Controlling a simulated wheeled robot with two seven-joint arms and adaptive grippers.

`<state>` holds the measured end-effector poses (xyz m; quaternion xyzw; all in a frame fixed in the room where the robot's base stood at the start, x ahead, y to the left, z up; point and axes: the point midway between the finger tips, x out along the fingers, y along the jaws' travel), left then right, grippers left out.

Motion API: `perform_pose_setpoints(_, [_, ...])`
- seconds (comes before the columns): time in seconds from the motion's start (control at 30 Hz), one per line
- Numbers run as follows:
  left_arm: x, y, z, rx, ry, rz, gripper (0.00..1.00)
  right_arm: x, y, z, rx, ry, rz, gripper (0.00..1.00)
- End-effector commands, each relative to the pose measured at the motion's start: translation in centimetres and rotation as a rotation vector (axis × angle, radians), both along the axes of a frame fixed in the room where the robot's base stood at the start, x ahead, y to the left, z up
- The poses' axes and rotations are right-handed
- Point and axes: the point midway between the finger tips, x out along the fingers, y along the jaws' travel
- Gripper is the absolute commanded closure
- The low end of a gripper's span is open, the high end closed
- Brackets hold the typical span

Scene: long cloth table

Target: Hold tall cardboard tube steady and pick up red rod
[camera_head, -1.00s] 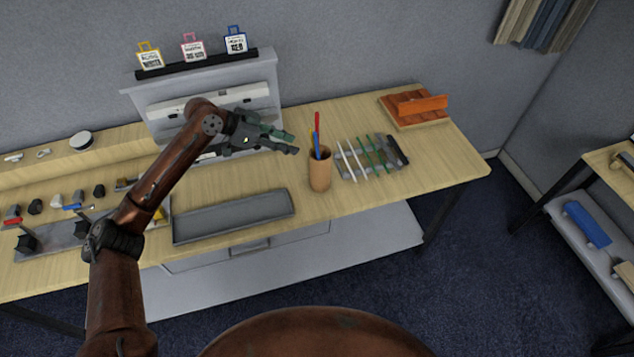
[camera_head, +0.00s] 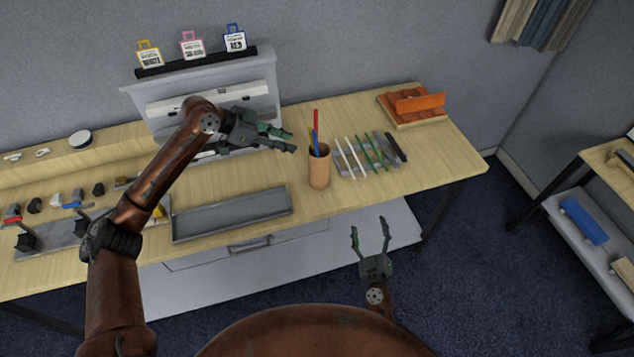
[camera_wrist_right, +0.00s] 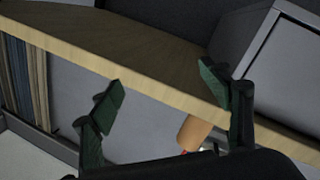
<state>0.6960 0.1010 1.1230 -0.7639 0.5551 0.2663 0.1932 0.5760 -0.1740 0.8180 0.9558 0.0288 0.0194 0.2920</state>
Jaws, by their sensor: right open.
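The tall cardboard tube (camera_head: 319,172) stands upright on the table in the head view. The red rod (camera_head: 316,122) sticks up out of it, with a blue rod (camera_head: 315,141) beside it; their lower ends are hidden inside. My left gripper (camera_head: 292,141) is open and empty, just left of the tube's top and apart from it. My right gripper (camera_head: 369,225) is open and empty, in front of the table's near edge and to the right of the tube. In the right wrist view the tube (camera_wrist_right: 195,131) shows partly beyond the fingers (camera_wrist_right: 160,80).
White and green rods (camera_head: 362,154) lie on a grey holder right of the tube. A grey tray (camera_head: 232,214) is left of it. An orange-brown wooden stand (camera_head: 415,105) is at the back right. The table's near edge (camera_head: 420,188) lies beyond my right gripper.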

Motion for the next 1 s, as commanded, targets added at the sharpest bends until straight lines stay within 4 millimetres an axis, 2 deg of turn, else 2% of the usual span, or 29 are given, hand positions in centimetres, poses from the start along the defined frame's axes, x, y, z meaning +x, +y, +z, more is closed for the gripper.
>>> perform_pose_setpoints(0.03, [0.0,0.0,0.0,0.0,0.0,0.0,0.71,0.5,0.1,2.5,-0.006,-0.043,-0.014,0.29])
perform_pose_setpoints(0.23, [0.0,0.0,0.0,0.0,0.0,0.0,0.71,1.4,0.2,11.1,-0.046,-0.182,-0.073,0.29])
perform_pose_setpoints(0.3, [0.0,0.0,0.0,0.0,0.0,0.0,0.71,3.2,2.8,12.8,0.071,-0.203,-0.084,0.29])
perform_pose_setpoints(0.4, [0.0,0.0,0.0,0.0,0.0,0.0,0.71,5.0,5.7,14.8,0.217,-0.207,-0.106,0.29])
perform_pose_setpoints(0.53, [0.0,0.0,0.0,0.0,0.0,0.0,0.71,6.6,10.1,16.4,0.388,-0.164,-0.124,0.29])
perform_pose_setpoints(0.7, [0.0,0.0,0.0,0.0,0.0,0.0,0.71,7.5,15.2,16.8,0.533,-0.063,-0.13,0.29])
perform_pose_setpoints(0.83, [0.0,0.0,0.0,0.0,0.0,0.0,0.71,7.5,17.4,16.6,0.579,-0.007,-0.133,0.29])
perform_pose_setpoints(1.0, [0.0,0.0,0.0,0.0,0.0,0.0,0.71,8.2,18.1,16.4,0.593,0.018,-0.134,0.29])
